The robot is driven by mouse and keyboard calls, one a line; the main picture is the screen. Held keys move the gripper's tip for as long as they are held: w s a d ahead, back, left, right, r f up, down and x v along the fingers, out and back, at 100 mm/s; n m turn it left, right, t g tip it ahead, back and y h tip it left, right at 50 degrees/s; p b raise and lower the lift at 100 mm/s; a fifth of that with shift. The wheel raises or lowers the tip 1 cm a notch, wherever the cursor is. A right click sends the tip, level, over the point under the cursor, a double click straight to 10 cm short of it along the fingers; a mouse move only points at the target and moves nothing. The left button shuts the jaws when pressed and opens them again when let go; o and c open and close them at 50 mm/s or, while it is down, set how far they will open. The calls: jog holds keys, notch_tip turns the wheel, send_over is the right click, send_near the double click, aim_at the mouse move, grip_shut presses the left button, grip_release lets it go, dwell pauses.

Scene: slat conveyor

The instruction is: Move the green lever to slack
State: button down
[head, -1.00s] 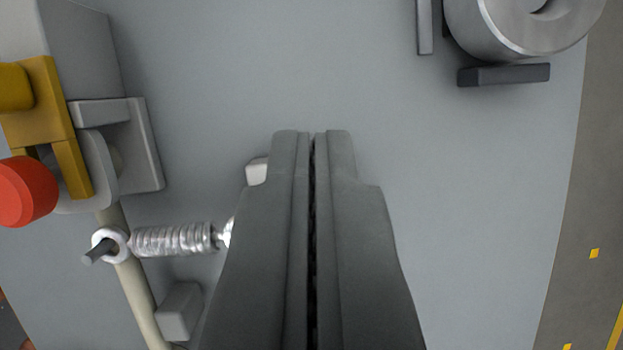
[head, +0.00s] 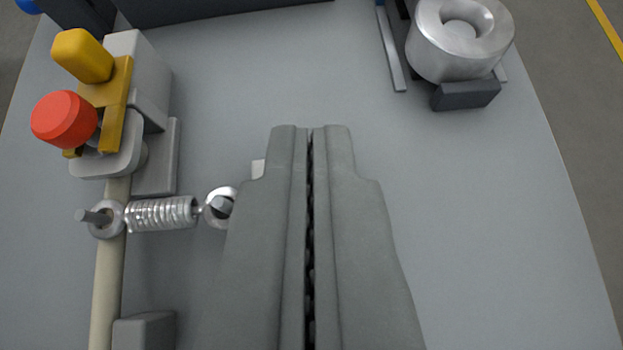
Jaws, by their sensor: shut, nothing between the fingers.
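My gripper (head: 311,130) is shut and empty, pointing up the picture over the middle of the grey panel. No green lever shows in this view. At the upper left is a mechanism with a red knob (head: 64,120), a yellow handle (head: 82,55) and a yellow bracket (head: 116,105) on a grey block. A beige rod (head: 106,275) runs down from it. A metal spring (head: 162,214) joins a ring on the rod side to a ring beside my gripper's left edge. My gripper hides part of the panel behind it.
A metal roller (head: 455,45) with a dark block (head: 465,94) stands at the upper right. A dark bar (head: 215,8) lies along the top edge. A grey block (head: 145,330) is at the lower left. The grey panel (head: 480,220) is clear to the right of my gripper.

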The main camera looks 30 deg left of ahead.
jog(key=shift+s+d+f, duration=0.2)
jog(key=shift+s+f, duration=0.15)
jog(key=shift+s, duration=0.3)
jog(key=shift+s+d+f, duration=0.2)
jog(key=shift+s+f, duration=0.15)
jog(key=shift+s, duration=0.35)
jog(key=shift+s+d+f, duration=0.2)
jog(key=shift+s+f, duration=0.15)
jog(key=shift+s, duration=0.3)
jog(key=shift+s+f, duration=0.1)
jog(key=shift+f, duration=0.05)
notch_tip(320, 180, up, 4)
jog(key=w, duration=0.3)
jog(key=s+d+r, duration=0.2)
jog(key=s, duration=0.7)
jog(key=shift+s+d+r, duration=0.25)
jog(key=shift+d+r, duration=0.05)
jog(key=shift+r, duration=0.05)
jog(key=shift+w+a, duration=0.1)
